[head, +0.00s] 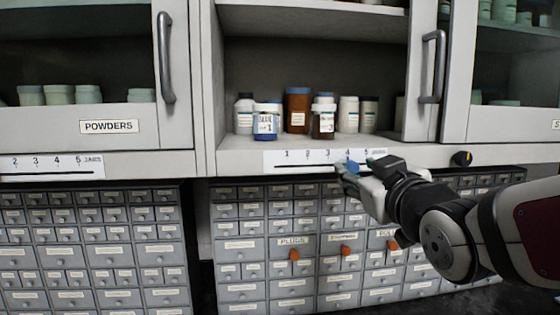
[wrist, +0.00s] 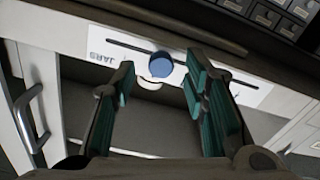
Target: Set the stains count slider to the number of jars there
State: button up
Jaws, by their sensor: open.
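A white slider strip (head: 275,159) marked with numbers and JARS runs along the ledge under the open middle compartment. Its blue knob (head: 352,168) sits close to the 4 mark, partly hidden by my gripper (head: 362,170). In the wrist view the blue knob (wrist: 160,65) lies between the two open fingertips, with a gap on each side.
A second slider strip (head: 50,166) sits under the left POWDERS cabinet, which holds pale jars. Grey door handles (head: 165,58) stick out beside the compartment. Small drawers (head: 240,245), some with orange tags, fill the space below.

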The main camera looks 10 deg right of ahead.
jog(key=shift+w+f, duration=0.1)
jog(key=shift+w, duration=1)
